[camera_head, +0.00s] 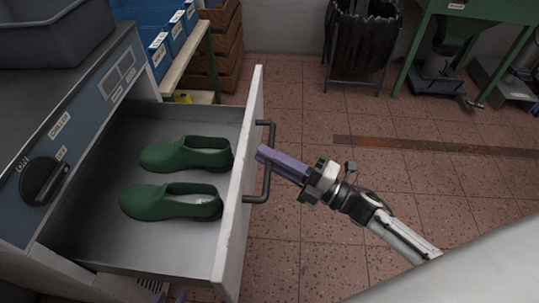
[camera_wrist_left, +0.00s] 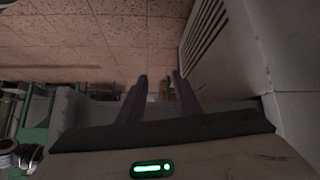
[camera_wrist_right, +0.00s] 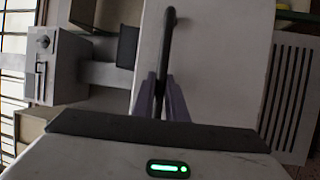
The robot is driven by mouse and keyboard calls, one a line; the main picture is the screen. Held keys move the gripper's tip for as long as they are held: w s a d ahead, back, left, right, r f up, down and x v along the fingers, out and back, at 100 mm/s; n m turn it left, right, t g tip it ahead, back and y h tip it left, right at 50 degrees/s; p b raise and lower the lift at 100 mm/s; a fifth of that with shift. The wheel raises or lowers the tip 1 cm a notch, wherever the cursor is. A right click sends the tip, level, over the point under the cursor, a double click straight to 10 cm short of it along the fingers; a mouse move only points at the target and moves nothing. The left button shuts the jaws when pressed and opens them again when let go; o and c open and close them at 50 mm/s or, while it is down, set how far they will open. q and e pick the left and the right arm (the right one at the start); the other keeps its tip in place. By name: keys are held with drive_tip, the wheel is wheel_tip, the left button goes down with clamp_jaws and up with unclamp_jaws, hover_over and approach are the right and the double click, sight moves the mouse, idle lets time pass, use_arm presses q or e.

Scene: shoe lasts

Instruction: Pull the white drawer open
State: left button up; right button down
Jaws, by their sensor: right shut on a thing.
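The white drawer (camera_head: 237,200) stands pulled out from the cabinet, with its interior in view. A dark bar handle (camera_head: 266,188) is on its front; it also shows in the right wrist view (camera_wrist_right: 168,35). My right gripper (camera_head: 262,154) is shut on this handle, with its purple fingers on either side of the bar in the right wrist view (camera_wrist_right: 160,85). My left gripper (camera_wrist_left: 158,78) is open and empty in the left wrist view, beside a vented panel. In the head view only its purple fingertips show at the bottom edge, below the drawer.
Two green clogs (camera_head: 186,154) (camera_head: 172,202) lie in the drawer. The cabinet's blue panel (camera_head: 75,110) has a black rotary knob (camera_head: 43,179). A grey bin (camera_head: 50,35) stands on top. Blue crates (camera_head: 158,55) are behind. Tiled floor (camera_head: 300,240) in front of the drawer is clear around my right arm.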

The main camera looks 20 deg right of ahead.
drive_tip(key=shift+d, duration=0.1)
drive_tip(key=c, duration=1.8)
unclamp_jaws()
drive_tip(key=shift+o, duration=0.2)
drive_tip(key=shift+s, duration=0.1)
drive_tip(key=v, duration=1)
drive_tip(key=shift+s+f, duration=0.15)
